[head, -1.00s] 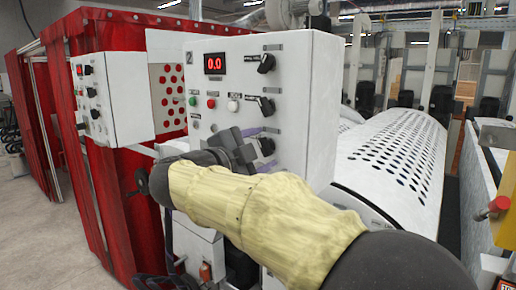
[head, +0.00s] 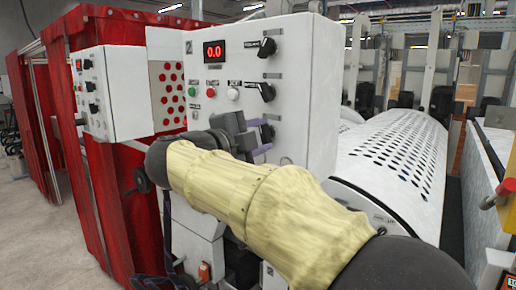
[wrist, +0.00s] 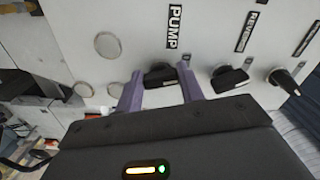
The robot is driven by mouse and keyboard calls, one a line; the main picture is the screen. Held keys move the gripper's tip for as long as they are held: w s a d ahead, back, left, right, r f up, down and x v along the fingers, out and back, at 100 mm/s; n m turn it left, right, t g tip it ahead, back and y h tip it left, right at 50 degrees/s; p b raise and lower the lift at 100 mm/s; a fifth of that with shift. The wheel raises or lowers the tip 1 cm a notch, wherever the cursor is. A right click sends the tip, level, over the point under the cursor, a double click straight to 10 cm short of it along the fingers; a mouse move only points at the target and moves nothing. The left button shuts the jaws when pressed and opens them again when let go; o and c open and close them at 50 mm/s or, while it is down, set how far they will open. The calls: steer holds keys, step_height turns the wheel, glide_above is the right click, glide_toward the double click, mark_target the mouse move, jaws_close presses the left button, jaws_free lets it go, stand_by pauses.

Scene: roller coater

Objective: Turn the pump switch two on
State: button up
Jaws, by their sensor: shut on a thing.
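The grey-white control panel (head: 292,60) carries a column of black rotary switches on its right side. In the wrist view, the black switch under the label PUMP (wrist: 160,75) is between the two purple fingers of my gripper (wrist: 163,88). The gripper is shut on this pump switch, one finger on each side. In the head view, my gripper (head: 264,136) is at the lowest switch of the column, and its fingers hide most of that switch. I cannot tell which position its pointer shows.
The switch labelled REVERSE (wrist: 230,78) sits close beside the gripped one. The panel also has a red 0.0 display (head: 213,50) and a red button (head: 211,92). A smaller switch box (head: 115,90) is at left. A perforated roller cover (head: 395,150) lies at right.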

steer(key=m+b, duration=0.8)
steer(key=shift+m+b, duration=0.3)
steer(key=shift+m, duration=0.1)
steer(key=o, duration=1)
steer(key=shift+r, duration=0.1)
steer(key=b+v, duration=0.2)
steer(key=v, duration=1.5)
steer(key=shift+s, duration=0.2)
steer(key=shift+a, duration=0.15)
